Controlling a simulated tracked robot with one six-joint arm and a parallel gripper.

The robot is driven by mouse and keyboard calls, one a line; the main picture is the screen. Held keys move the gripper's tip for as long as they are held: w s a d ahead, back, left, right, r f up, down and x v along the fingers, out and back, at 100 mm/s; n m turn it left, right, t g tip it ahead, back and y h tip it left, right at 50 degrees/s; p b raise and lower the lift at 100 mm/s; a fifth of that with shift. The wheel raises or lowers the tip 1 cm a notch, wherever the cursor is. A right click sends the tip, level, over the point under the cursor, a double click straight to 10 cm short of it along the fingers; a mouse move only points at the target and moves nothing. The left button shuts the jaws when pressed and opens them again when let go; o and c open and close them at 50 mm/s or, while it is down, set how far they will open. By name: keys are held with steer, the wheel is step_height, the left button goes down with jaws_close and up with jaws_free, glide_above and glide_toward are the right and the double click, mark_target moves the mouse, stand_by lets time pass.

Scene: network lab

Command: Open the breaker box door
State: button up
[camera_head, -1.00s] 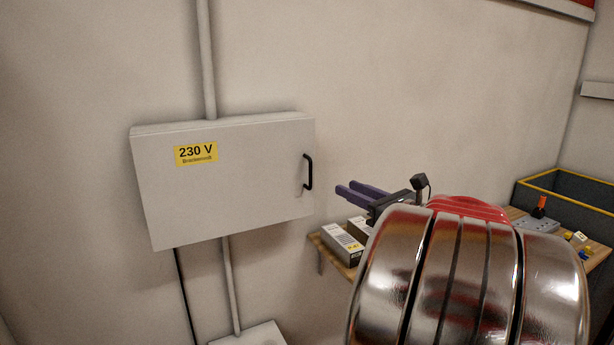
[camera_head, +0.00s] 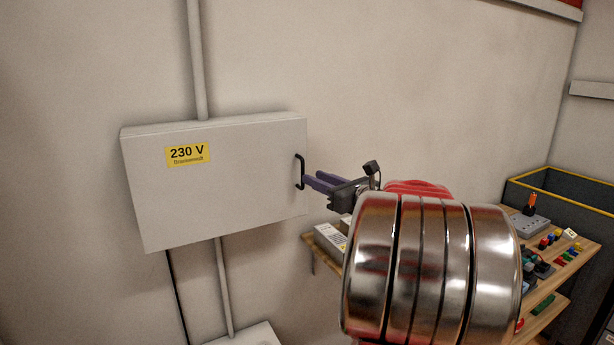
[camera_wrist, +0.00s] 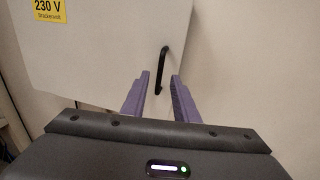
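The grey breaker box (camera_head: 215,190) is fixed to the wall with its door shut and a yellow 230 V label (camera_head: 187,153) on it. Its black bar handle (camera_head: 300,172) stands upright near the door's right edge. My gripper (camera_head: 308,180) has its purple fingers pointing left at the handle, with the tips close to it. In the wrist view the fingers are apart, and the handle (camera_wrist: 161,70) shows just beyond the tips, roughly between them. I cannot tell whether the tips touch it. Nothing is held.
A wooden bench (camera_head: 568,272) with small coloured parts stands at the right, below my arm. A dark bin with a yellow rim (camera_head: 570,184) is behind it. Pipes run above and below the box. The wall between box and bin is clear.

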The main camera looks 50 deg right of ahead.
steer(key=w, duration=0.4)
steer(key=shift+w+d, duration=0.25)
steer(key=shift+w, duration=0.1)
steer(key=shift+c, duration=0.6)
jaws_close()
stand_by(0.6)
